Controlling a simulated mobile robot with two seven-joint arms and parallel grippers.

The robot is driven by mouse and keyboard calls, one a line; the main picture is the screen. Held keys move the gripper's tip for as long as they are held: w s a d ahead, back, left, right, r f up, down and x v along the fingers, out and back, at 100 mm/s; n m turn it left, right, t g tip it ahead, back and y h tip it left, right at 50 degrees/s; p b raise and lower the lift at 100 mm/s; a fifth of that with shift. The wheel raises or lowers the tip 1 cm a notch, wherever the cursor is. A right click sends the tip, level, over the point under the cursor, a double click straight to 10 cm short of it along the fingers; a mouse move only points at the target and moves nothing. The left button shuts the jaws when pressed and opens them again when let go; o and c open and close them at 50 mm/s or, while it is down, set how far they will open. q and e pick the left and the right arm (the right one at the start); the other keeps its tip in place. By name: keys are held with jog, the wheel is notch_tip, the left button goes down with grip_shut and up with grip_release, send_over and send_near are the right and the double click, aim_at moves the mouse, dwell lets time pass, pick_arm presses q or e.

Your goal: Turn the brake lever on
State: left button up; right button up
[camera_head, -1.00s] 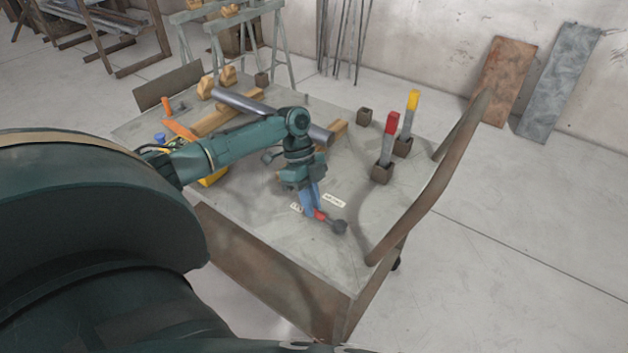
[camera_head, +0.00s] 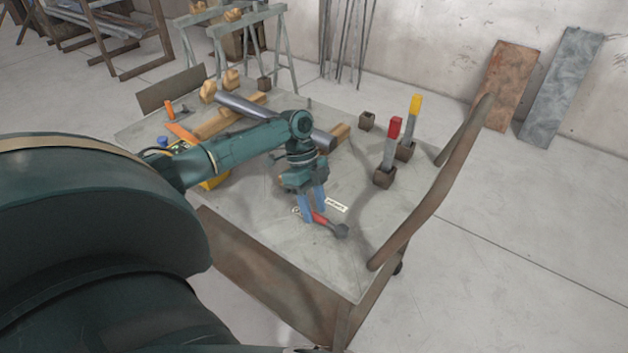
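The brake lever (camera_head: 321,219) has a red grip and a dark round pivot (camera_head: 341,231). It lies low over the cart top (camera_head: 270,235), near the cart's front right. Two small white labels are beside it, one to the upper right (camera_head: 337,205) and one at the left (camera_head: 297,211), partly hidden by a finger. My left gripper (camera_head: 312,207) points down at the free end of the red grip. Its two blue fingers stand apart, one on each side of the grip's end. Contact cannot be made out. My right gripper is not in view.
A grey pipe (camera_head: 237,104) lies on wooden blocks behind my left arm. Red-topped (camera_head: 393,131) and yellow-topped (camera_head: 413,106) posts stand in brown sockets right of the lever. A brown rail (camera_head: 430,205) bounds the cart's right side. The cart top around the lever is clear.

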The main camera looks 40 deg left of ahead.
pick_arm(q)
jog(key=v, duration=1.3)
